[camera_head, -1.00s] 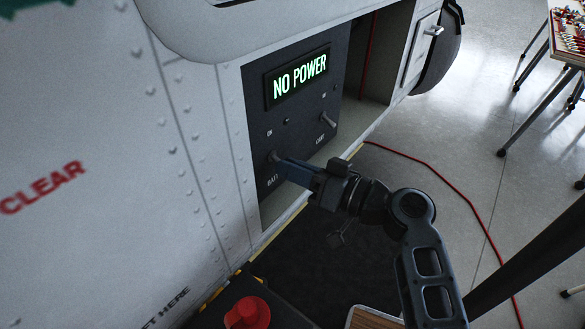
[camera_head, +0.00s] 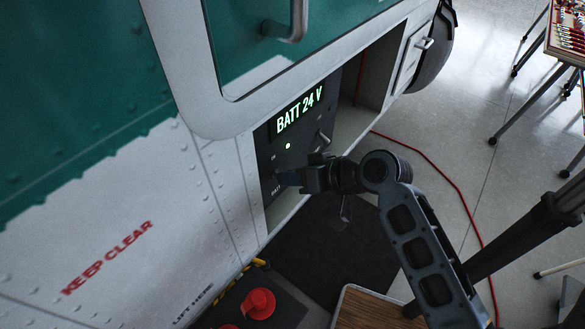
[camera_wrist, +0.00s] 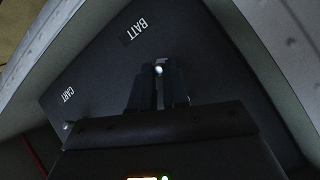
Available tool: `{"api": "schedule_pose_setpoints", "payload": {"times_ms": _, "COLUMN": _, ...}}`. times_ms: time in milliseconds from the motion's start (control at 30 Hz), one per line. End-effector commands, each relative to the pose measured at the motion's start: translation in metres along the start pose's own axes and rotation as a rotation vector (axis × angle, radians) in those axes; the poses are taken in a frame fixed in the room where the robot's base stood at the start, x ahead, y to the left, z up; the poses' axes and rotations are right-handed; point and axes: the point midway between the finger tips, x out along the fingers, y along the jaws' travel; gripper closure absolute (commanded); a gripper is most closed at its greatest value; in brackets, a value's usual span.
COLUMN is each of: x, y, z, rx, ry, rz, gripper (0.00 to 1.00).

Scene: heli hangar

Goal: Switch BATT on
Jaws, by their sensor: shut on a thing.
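The dark control panel (camera_head: 267,160) is set in the side of the helicopter. Its display (camera_head: 299,110) reads "BATT 24 V" in green, and a green lamp (camera_head: 288,146) below it is lit. My gripper (camera_head: 283,179) is at the lower left of the panel, by the BATT label (camera_head: 275,191). In the wrist view its fingers are shut on the BATT switch (camera_wrist: 158,70), whose bright tip shows between them. The head view hides this switch behind the fingers. The CART switch (camera_head: 323,138) stands free to the right; it also shows in the wrist view (camera_wrist: 67,126).
A red cable (camera_head: 440,175) runs over the floor at the right. A table (camera_head: 570,40) with tools stands at the far right.

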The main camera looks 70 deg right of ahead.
Motion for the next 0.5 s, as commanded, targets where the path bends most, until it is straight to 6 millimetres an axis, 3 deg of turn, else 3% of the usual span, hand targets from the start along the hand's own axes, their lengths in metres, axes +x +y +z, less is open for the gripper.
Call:
{"api": "schedule_pose_setpoints", "payload": {"times_ms": 33, "x": -0.0006, "y": -0.0078, "z": -0.004, "rx": -0.002, "ry": -0.036, "rz": 0.001, "gripper": 1.0}}
{"api": "schedule_pose_setpoints", "payload": {"times_ms": 500, "x": -0.0001, "y": -0.0108, "z": -0.0102, "rx": 0.035, "ry": -0.241, "rz": 0.104, "gripper": 1.0}}
